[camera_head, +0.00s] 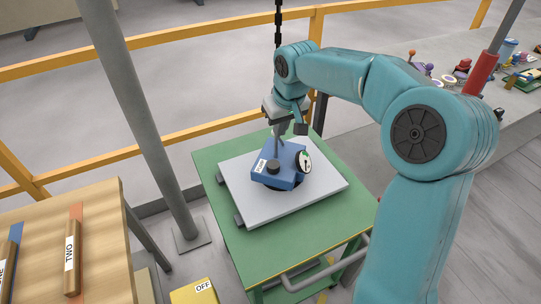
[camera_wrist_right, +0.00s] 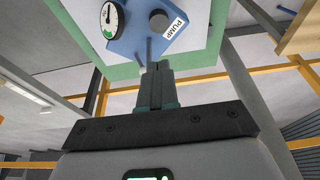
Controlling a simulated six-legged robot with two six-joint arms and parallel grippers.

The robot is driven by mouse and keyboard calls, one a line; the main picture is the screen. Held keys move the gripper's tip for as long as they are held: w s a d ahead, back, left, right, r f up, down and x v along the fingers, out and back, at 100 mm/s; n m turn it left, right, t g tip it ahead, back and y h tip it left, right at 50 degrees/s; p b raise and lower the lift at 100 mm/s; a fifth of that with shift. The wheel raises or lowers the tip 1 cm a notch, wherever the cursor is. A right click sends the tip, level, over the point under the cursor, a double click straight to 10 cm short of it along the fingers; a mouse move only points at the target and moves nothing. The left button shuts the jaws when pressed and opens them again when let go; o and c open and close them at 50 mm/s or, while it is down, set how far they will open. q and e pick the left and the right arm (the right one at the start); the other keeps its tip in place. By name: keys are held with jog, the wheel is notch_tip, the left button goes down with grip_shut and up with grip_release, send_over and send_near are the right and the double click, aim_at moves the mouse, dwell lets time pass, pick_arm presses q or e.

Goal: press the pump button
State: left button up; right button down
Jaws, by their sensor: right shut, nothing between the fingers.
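The blue pump box (camera_head: 288,172) sits on a pale grey slab (camera_head: 325,190) on a green cart. Its round dark button (camera_head: 273,167) is beside a white PUMP label (camera_head: 261,166), and a white dial gauge (camera_head: 304,161) is on its right side. In the right wrist view, the button (camera_wrist_right: 158,20) is between the gauge (camera_wrist_right: 111,19) and the label (camera_wrist_right: 175,29). My right gripper (camera_head: 279,142) is shut and empty, its fingers pointing down behind the button in the head view. In the wrist view, the fingertips (camera_wrist_right: 157,66) are apart from the button. My left gripper is not in view.
The green cart (camera_head: 212,170) has a rail in front. A grey post (camera_head: 140,110) and a wooden table (camera_head: 100,240) stand left. A yellow OFF box (camera_head: 195,292) is low in front. A cluttered grey bench (camera_head: 400,65) is at right. Yellow rails (camera_head: 210,127) run behind.

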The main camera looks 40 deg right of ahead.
send_over(274, 164)
jog(key=f, duration=1)
jog(key=shift+s+a+p, duration=0.2)
jog(key=shift+s+p, duration=0.1)
jog(key=shift+p, duration=0.1)
jog(key=f, duration=0.2)
jog(key=shift+s+a+f, duration=0.1)
jog(key=shift+s+f, duration=0.15)
jog(key=shift+f, duration=0.15)
jog(key=shift+w+f, duration=0.2)
jog(key=shift+f, duration=0.2)
jog(key=shift+s+r, duration=0.1)
